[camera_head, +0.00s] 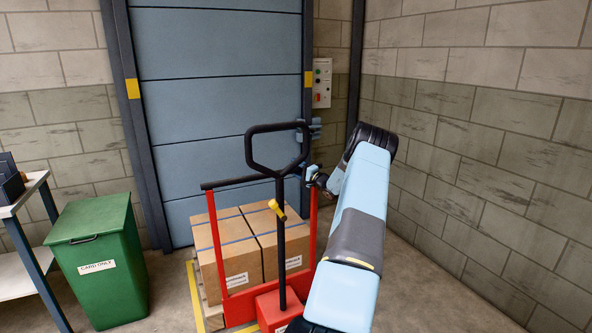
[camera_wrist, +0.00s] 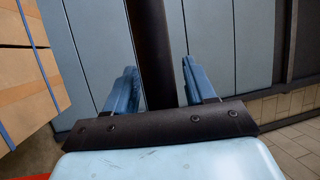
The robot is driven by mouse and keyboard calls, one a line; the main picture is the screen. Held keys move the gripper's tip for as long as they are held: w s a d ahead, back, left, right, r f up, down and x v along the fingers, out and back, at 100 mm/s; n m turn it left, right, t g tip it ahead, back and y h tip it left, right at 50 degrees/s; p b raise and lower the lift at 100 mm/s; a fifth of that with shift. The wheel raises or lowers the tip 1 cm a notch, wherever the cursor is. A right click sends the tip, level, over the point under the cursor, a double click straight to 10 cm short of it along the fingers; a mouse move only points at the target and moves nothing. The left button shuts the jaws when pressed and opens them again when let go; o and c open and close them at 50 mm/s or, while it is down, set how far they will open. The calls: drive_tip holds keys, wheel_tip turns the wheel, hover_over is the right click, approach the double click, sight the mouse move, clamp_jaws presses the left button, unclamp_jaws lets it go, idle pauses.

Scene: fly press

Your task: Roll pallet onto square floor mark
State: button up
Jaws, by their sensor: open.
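A red pallet truck (camera_head: 272,306) with a black upright tiller and looped handle (camera_head: 250,150) stands in front of me in the head view. Two strapped cardboard boxes (camera_head: 262,240) sit on its wooden pallet (camera_head: 212,316), which is mostly hidden. Yellow floor lines (camera_head: 195,295) show beside the pallet; the rest of the mark is hidden. My gripper (camera_head: 306,166) is near the right end of the truck's black crossbar (camera_head: 232,181). In the wrist view, my gripper (camera_wrist: 158,80) is open, with a dark bar (camera_wrist: 151,50) between its blue fingers; contact cannot be told.
A blue-grey shutter door (camera_head: 215,85) closes off the back, with a control box (camera_head: 322,83) at its right. A green bin (camera_head: 100,260) and a bench (camera_head: 30,245) stand left. A block wall (camera_head: 480,130) bounds the right. Bare floor (camera_head: 430,290) lies between truck and wall.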

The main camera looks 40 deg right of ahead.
drive_tip(key=shift+c, duration=0.5)
clamp_jaws()
drive_tip(key=shift+f, duration=0.1)
